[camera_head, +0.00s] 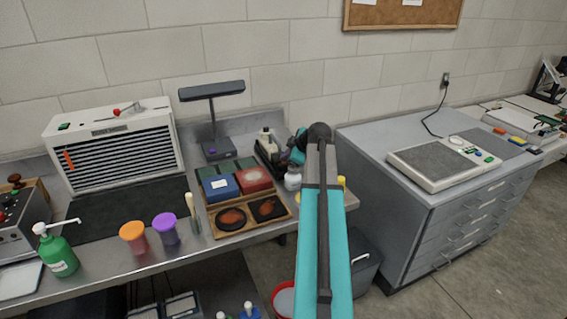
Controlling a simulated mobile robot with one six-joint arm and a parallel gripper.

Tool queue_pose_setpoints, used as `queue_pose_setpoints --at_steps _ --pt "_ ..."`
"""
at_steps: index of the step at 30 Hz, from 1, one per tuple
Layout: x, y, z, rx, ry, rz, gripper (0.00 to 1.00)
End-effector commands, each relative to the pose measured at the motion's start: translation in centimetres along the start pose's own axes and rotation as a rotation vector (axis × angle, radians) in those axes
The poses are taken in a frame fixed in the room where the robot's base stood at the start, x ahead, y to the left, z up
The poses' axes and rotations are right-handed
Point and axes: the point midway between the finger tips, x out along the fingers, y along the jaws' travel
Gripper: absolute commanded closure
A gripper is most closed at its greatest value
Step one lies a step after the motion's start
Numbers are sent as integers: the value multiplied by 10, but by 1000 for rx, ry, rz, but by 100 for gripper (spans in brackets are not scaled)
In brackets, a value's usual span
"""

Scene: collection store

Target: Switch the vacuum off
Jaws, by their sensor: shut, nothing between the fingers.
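No part is plainly marked as the vacuum. A flat pale unit (441,163) with a grey mesh top lies on the grey drawer cabinet at the right. Its right end has several small coloured controls, including a green one (477,152). A white slatted box (115,147) at the left has a red-knobbed lever (117,112) and a small green part (64,126) on top. Neither switch state can be read. My gripper (284,160) is shut and empty, small and partly hidden beside my teal arm, above the bench's right end and away from both units.
The bench holds a green pump bottle (56,250), orange-lidded (133,237) and purple-lidded jars (166,228), a dark lamp (212,120) and a wooden tray (228,225). A cord runs to a wall socket.

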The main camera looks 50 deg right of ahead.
Motion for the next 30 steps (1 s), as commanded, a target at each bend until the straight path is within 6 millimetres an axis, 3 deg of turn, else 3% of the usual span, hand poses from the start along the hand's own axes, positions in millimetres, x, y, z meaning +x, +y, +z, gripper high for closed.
queue_pose_setpoints --at_steps 30 --pt "-7 5 -5 0 0 -1 100"
